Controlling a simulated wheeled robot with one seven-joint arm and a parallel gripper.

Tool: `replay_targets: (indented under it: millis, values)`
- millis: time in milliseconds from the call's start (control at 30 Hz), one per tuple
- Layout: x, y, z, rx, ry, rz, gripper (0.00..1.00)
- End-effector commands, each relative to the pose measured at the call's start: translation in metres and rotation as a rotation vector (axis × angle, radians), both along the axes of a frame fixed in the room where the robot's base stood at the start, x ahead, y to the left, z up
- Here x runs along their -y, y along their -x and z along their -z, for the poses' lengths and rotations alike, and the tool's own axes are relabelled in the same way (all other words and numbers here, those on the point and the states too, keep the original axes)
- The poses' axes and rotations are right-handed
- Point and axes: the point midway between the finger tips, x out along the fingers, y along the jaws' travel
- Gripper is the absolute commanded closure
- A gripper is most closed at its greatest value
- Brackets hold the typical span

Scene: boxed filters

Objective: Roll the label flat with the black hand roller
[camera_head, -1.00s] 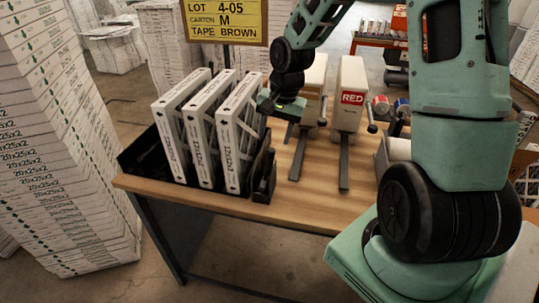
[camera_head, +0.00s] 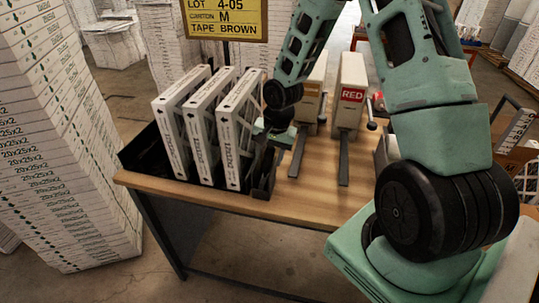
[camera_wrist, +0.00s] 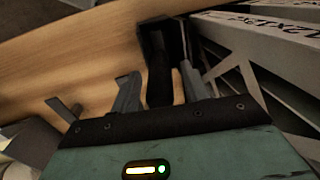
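My gripper (camera_wrist: 160,88) points down at the table beside the row of boxes, and its end (camera_head: 272,138) is partly hidden in the head view. Its two grey fingers are apart. A dark upright piece, perhaps the handle of the black hand roller (camera_wrist: 159,72), shows between them; gaps show beside it. It stands at a small black holder (camera_head: 264,175) right of the boxes. Three white filter boxes (camera_head: 233,150) stand upright in a black rack (camera_head: 143,152). The nearest box also fills the right of the wrist view (camera_wrist: 265,50). I cannot make out a loose label.
Two dispensers, one marked RED (camera_head: 351,90), stand behind long dark bars on the wooden table (camera_head: 315,205). A yellow lot sign (camera_head: 226,20) stands behind. Stacked cartons (camera_head: 60,130) rise at the left. The table's front middle is clear.

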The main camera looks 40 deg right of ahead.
Motion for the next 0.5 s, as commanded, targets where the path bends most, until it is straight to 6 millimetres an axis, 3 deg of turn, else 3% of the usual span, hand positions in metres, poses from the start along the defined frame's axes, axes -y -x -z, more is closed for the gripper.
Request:
replay_targets:
  millis: [33,133,167,200,233,300,500]
  values:
    - [0.0,0.0,-0.0001,0.0,0.0,0.0,0.69]
    - [-0.0001,0.0001,-0.0002,0.0,0.0,0.0,0.97]
    - [-0.0001,0.0001,-0.0002,0.0,0.0,0.0,1.0]
    - [-0.0001,0.0001,-0.0002,0.0,0.0,0.0,1.0]
    - [-0.0001,-0.0001,-0.0005,0.0,0.0,0.0,0.84]
    - [-0.0001,-0.0001,-0.0005,0.0,0.0,0.0,0.98]
    - [0.0004,0.0005,-0.0027,0.0,0.0,0.0,0.98]
